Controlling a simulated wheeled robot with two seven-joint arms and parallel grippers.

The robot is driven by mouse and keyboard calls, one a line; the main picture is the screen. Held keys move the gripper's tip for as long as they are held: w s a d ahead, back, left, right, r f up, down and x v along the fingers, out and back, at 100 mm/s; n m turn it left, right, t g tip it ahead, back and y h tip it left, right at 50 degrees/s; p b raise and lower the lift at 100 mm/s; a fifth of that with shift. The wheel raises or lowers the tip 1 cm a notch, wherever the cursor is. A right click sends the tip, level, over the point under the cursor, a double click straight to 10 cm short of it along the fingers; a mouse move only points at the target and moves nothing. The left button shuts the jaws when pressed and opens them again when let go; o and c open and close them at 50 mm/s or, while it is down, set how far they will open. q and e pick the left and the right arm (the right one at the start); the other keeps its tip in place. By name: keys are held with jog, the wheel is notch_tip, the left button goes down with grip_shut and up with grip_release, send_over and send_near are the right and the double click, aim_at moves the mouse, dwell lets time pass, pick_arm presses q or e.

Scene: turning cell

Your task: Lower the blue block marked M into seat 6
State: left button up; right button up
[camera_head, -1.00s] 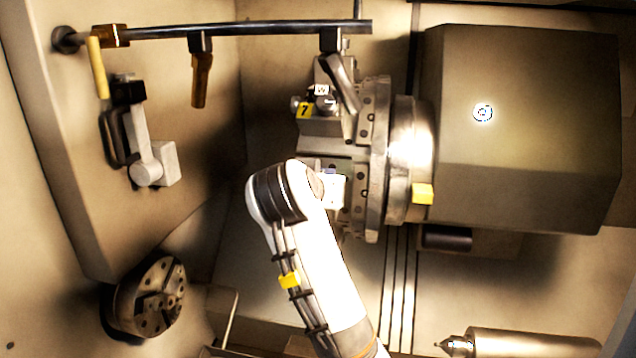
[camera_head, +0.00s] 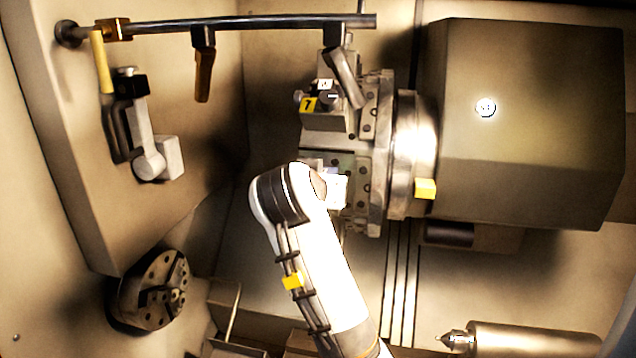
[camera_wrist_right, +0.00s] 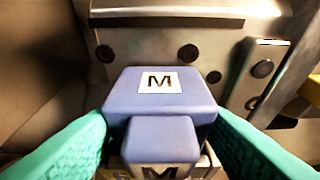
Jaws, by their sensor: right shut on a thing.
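The blue block (camera_wrist_right: 120,100) has a white label with a black M on its upper face and a second M on its nearer, smaller part. My right gripper (camera_wrist_right: 160,122) is shut on it, with teal finger pads on both sides in the right wrist view. Below the block, its underside and any seat are hidden, and no number 6 can be read. In the head view my right wrist covers most of the gripper in front of the turret face (camera_head: 366,150). My left gripper is not in view.
A yellow 7 label (camera_head: 309,104) marks a holder above my wrist. A large housing (camera_head: 530,130) stands right. A round chuck (camera_head: 150,290) is lower left, and a pointed centre (camera_head: 458,340) lower right.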

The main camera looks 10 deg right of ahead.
jog(key=o, duration=1.2)
jog(key=b+v, duration=0.3)
jog(key=v, duration=0.4)
jog(key=shift+s+r, duration=0.15)
jog(key=shift+s, duration=0.05)
